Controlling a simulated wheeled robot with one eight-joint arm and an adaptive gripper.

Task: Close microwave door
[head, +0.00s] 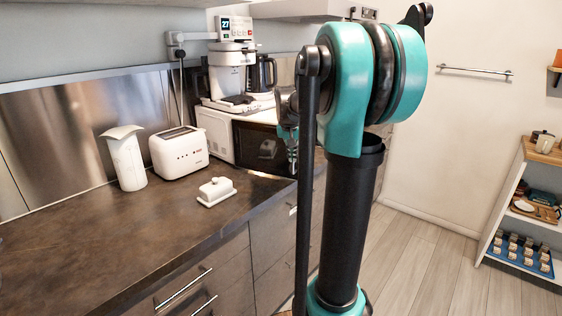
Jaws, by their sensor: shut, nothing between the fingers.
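The microwave (217,136) stands at the far end of the counter, its white side facing me. Its dark, glossy door (258,146) faces right along the counter's front. I cannot tell from this view whether the door is flush or slightly ajar, as my arm hides its right end. My gripper (292,162) is in front of the right part of the door, pointing down, partly hidden behind my arm. It is shut and empty. I cannot tell whether it touches the door.
A coffee maker (232,70) stands on top of the microwave. A toaster (180,152), a white jug (125,158) and a butter dish (216,191) sit on the counter (110,235). A shelf (495,215) stands far right; the floor between is clear.

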